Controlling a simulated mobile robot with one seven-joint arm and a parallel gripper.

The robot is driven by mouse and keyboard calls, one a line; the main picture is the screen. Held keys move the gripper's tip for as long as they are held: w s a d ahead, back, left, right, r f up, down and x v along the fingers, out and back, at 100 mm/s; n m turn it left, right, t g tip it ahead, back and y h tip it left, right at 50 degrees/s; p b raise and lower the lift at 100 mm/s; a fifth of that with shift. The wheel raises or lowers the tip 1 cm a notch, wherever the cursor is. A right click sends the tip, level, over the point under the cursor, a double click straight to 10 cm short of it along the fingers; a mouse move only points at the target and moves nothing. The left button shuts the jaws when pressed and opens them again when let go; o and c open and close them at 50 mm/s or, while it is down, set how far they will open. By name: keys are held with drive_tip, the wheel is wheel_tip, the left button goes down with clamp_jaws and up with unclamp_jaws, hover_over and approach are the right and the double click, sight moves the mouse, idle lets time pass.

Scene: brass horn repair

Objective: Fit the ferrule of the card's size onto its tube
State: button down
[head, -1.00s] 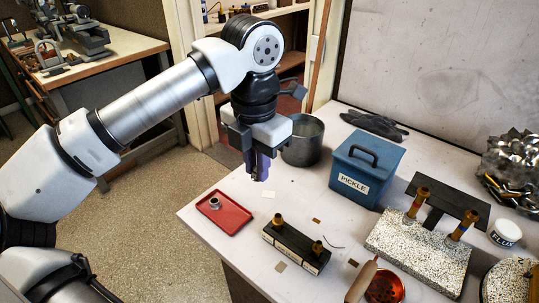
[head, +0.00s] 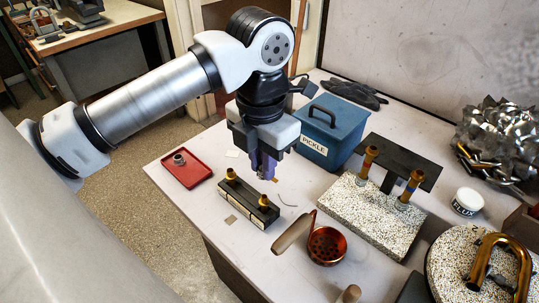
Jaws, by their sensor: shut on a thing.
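My gripper (head: 263,171) points down over the table, behind the black block and in front of the blue box. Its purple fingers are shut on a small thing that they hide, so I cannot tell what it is. The black block (head: 248,207) has a pale label strip and bears two brass pieces, one at its left end (head: 231,174) and one at its right (head: 264,201). Two upright tubes with coloured bands, a left one (head: 369,160) and a right one (head: 409,189), stand at the speckled slab (head: 372,222). A small white card (head: 233,154) lies flat; no writing is readable.
A red tray (head: 197,177) holds a grey ring (head: 179,159). The blue PICKLE box (head: 330,132) stands close behind my gripper. A copper pan (head: 326,247), a FLUX jar (head: 466,201) and a round speckled board (head: 450,268) with a bent brass tube (head: 497,265) stand to the right.

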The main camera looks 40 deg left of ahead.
sight(263, 197)
drive_tip(key=shift+f+b, duration=0.1)
drive_tip(key=shift+b, duration=0.3)
wheel_tip(263, 197, down, 5)
drive_tip(key=b, duration=0.4)
drive_tip(key=shift+b, duration=0.3)
drive_tip(key=shift+b, duration=0.45)
idle(1.3)
drive_tip(key=shift+f+b, duration=1.3)
drive_tip(key=shift+b, duration=0.3)
idle(1.0)
drive_tip(key=c, duration=0.8)
unclamp_jaws()
